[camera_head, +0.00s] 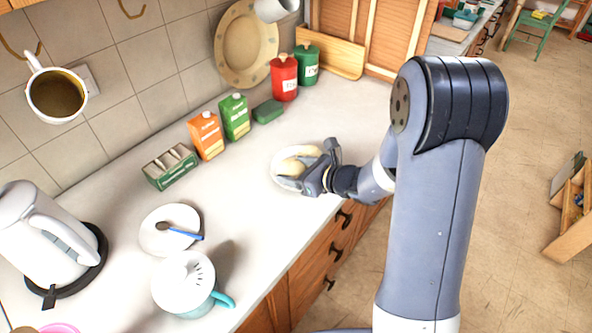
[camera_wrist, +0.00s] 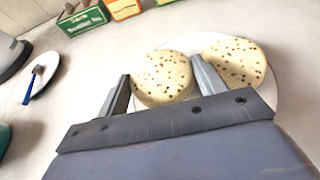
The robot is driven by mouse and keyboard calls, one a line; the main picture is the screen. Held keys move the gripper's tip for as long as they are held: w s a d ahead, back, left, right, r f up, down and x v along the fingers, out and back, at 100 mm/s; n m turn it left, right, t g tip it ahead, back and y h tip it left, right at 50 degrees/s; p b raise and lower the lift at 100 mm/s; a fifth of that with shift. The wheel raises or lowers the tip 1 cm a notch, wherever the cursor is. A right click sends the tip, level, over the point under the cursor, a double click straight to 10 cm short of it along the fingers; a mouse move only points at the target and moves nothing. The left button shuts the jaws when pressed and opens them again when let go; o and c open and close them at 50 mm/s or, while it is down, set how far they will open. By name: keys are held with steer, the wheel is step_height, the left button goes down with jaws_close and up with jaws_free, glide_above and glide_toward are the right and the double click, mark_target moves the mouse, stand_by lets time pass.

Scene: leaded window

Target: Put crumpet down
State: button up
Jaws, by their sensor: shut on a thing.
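Two round, pale, speckled crumpets show in the wrist view. My gripper (camera_wrist: 163,80) is shut on the left crumpet (camera_wrist: 160,84), with one finger on each side of it. The other crumpet (camera_wrist: 238,62) lies just right of the right finger, on a white plate (camera_wrist: 289,98). The held crumpet is over the left part of the plate; I cannot tell whether it touches it. In the head view my gripper (camera_head: 318,170) is low over the plate (camera_head: 279,167) on the counter, and hides part of it and the crumpets.
A green box (camera_head: 170,166), an orange carton (camera_head: 206,135), a green carton (camera_head: 234,117) and red canister (camera_head: 284,77) stand along the wall. A saucer (camera_head: 155,241), a teal-handled jug (camera_head: 184,285) and a kettle (camera_head: 50,235) are at left. The counter (camera_head: 236,190) around the plate is clear.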

steer(key=shift+s+f, duration=0.1)
steer(key=shift+f, duration=0.35)
steer(key=o, duration=1)
steer(key=shift+s+d+f, duration=0.1)
steer(key=shift+f, duration=0.05)
steer(key=shift+r+p, duration=0.9)
steer(key=b+v, duration=0.2)
steer(key=v, duration=0.9)
steer(key=shift+d+r, duration=0.25)
steer(key=shift+d, duration=0.05)
